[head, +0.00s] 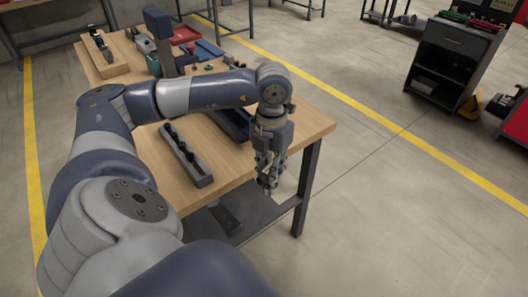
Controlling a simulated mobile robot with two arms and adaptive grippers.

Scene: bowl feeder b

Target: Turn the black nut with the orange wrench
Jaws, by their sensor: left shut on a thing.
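My left gripper (268,172) points down at the near right edge of the wooden table (312,118). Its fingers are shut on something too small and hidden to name. I cannot make out an orange wrench in this view. I also cannot pick out a black nut for certain. Small dark and green parts (228,60) lie on the far part of the table, beyond my left arm. My right gripper is not in view.
A long dark slotted holder (187,155) lies on the table left of the gripper. Another dark tray (232,125) is partly hidden by my arm.

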